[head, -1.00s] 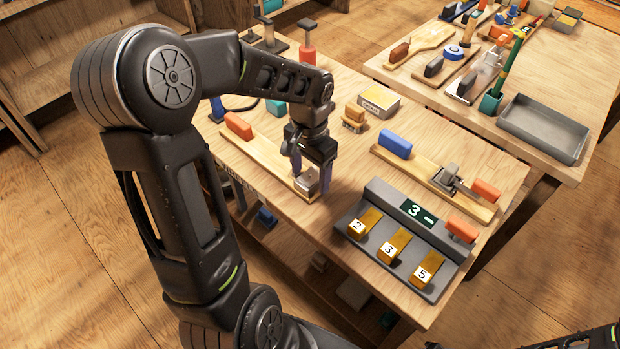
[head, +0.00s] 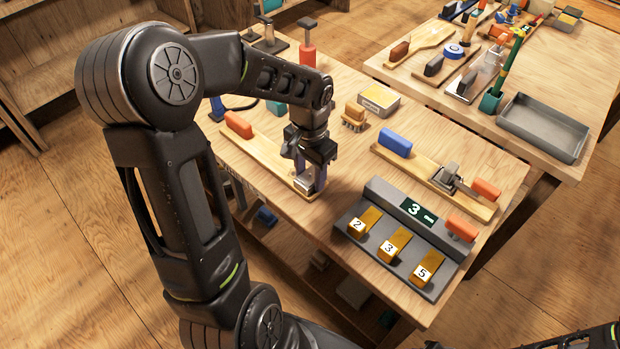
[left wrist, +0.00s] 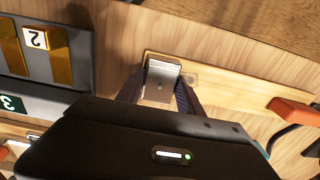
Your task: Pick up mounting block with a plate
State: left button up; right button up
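The mounting block with a plate (head: 305,183) is a small block with a shiny metal plate on top. It sits at the near end of a long pale wooden board (head: 262,153) on the bench. In the left wrist view the block with its plate (left wrist: 162,82) shows between my fingers. My left gripper (head: 311,181) points down with one finger on each side of the block, and the fingers appear to touch its sides. The block still rests at the board's end. My right gripper is not in view.
An orange handle (head: 238,124) is at the board's far end. A grey panel (head: 378,192) with numbered yellow keys lies to the right. A second board (head: 425,172) with a blue handle and metal clamp lies behind it. A brush (head: 354,115) stands beyond the gripper.

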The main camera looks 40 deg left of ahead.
aim_at(310, 176)
pick_arm(q)
grip_shut()
jog(key=shift+r, duration=0.15)
notch_tip(310, 176, up, 10)
dwell(0.7)
dwell(0.5)
